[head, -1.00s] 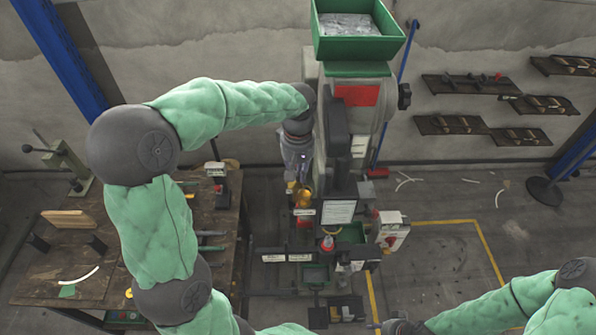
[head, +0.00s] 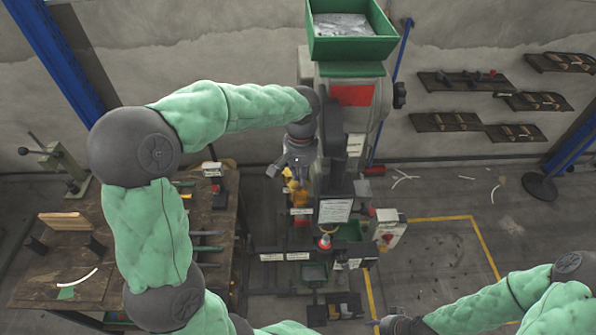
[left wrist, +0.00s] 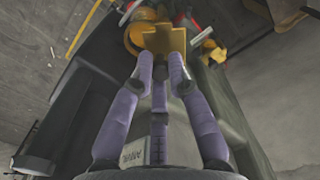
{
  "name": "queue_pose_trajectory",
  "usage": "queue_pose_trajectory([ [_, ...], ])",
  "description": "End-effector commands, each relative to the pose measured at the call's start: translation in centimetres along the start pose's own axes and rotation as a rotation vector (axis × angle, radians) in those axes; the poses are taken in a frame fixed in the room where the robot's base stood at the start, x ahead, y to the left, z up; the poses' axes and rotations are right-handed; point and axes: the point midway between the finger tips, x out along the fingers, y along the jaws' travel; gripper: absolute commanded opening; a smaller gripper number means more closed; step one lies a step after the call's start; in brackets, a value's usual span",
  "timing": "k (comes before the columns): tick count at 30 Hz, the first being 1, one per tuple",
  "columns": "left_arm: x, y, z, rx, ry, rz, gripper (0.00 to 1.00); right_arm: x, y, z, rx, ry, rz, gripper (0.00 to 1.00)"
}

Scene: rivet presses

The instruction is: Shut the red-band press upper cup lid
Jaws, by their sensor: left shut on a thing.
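The press (head: 352,95) with a red panel stands at the middle of the head view. Yellow cup parts (head: 300,197) show low on its left side. My left gripper (head: 288,174) is beside the press, just above these parts. In the left wrist view its purple fingers (left wrist: 163,68) are closed on a flat yellow piece (left wrist: 163,40), which looks like the upper cup lid. A rounder orange-yellow part (left wrist: 133,38) lies just beyond it. Whether the lid meets its cup cannot be told. My right gripper (head: 384,324) is low in the head view, away from the press; its fingers are unclear.
A green hopper (head: 350,45) tops the press. A wooden workbench (head: 90,270) is on the left. Wall shelves (head: 445,122) hang at right.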

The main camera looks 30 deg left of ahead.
Motion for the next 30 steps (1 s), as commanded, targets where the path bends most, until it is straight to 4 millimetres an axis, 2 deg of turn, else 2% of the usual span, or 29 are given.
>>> queue_pose_trajectory([
  [18,0.0,1.3,1.5,0.577,-0.002,0.000,0.00,-0.8,-0.3,0.0,0.000,0.000,0.000,0.42],
  [30,0.1,1.5,2.4,0.830,-0.003,0.000,0.00,-1.2,-0.4,0.1,0.000,0.000,0.000,0.42],
])
